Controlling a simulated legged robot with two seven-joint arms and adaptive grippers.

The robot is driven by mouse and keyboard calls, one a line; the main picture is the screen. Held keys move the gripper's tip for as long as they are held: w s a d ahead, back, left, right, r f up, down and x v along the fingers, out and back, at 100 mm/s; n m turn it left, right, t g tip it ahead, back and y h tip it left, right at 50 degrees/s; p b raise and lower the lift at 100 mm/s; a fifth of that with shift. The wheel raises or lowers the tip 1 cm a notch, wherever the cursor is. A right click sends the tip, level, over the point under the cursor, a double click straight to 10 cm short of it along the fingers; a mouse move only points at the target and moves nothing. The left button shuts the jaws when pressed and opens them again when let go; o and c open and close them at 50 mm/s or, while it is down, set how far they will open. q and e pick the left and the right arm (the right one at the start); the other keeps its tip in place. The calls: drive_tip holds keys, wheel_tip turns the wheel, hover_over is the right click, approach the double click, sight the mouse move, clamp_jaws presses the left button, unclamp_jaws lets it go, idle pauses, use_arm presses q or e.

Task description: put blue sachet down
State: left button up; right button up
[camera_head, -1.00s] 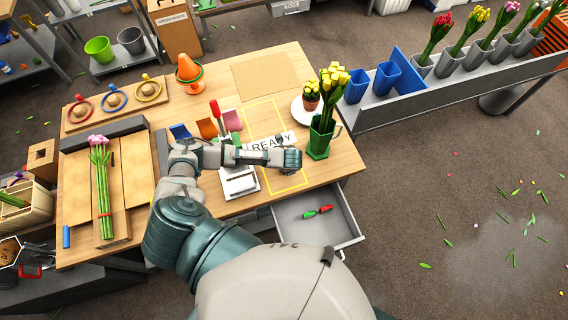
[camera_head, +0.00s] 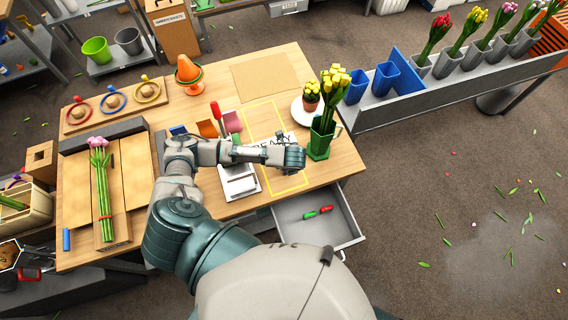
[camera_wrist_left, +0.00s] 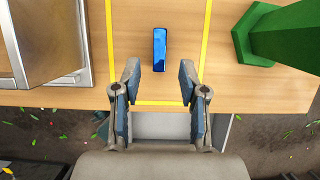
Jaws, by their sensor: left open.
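The blue sachet (camera_wrist_left: 160,50) is on the wooden table inside the yellow outline (camera_wrist_left: 206,35) in the left wrist view. My left gripper (camera_wrist_left: 158,80) is open, with one finger on each side and the sachet just beyond the fingertips, touching neither. In the head view my left gripper (camera_head: 296,158) is over the right part of the yellow outline (camera_head: 290,191), and the sachet is hidden beneath it. My right gripper is not in view.
A green vase (camera_head: 320,146) with yellow tulips stands close right of my left gripper. A metal device (camera_head: 240,184) is to the left. An open drawer (camera_head: 292,232) juts out below the table edge. A READY card is partly covered by my arm.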

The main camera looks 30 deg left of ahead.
use_arm(q)
drive_tip(key=shift+v, duration=2.2)
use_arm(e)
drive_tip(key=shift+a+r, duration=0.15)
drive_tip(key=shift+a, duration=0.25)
